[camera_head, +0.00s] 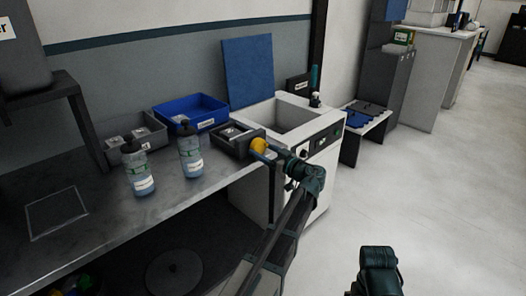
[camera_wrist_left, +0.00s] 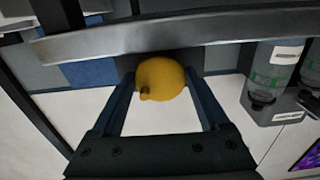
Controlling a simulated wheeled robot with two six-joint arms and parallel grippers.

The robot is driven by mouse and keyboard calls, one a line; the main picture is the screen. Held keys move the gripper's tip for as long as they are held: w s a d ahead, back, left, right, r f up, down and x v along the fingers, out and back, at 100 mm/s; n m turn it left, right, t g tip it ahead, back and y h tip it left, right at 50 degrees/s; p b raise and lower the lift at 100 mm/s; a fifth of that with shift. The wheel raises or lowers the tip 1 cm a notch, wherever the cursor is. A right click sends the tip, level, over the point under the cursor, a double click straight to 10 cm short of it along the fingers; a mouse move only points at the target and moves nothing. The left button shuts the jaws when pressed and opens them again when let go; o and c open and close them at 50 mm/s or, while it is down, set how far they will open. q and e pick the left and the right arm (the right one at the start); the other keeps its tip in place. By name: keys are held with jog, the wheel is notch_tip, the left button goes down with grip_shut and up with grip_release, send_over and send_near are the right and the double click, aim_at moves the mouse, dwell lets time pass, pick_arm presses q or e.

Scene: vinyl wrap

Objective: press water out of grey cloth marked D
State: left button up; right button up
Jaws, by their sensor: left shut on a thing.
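My left gripper (camera_head: 266,153) is shut on a yellow rounded thing (camera_head: 258,145), beside the dark tray at the table's right end. In the left wrist view the yellow thing (camera_wrist_left: 162,78) sits between the two fingers of the gripper (camera_wrist_left: 160,92); a small dark stub shows on it. I cannot make out a grey cloth marked D in either view. The dark tray (camera_head: 216,146) holds small labelled pale pieces whose markings are too small to read.
Two spray bottles (camera_head: 138,170) (camera_head: 190,152) stand on the grey table (camera_head: 110,222). Behind them are a grey tray (camera_head: 153,126) and a blue bin (camera_head: 215,108). A white sink unit (camera_head: 318,170) stands right of the table. The floor (camera_head: 430,190) on the right is clear.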

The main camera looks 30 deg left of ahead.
pick_arm(q)
jog(key=m, duration=0.4)
jog(key=shift+s+m, duration=0.1)
jog(key=shift+m, duration=1.5)
jog(key=o, duration=1.2)
jog(key=shift+o, duration=0.2)
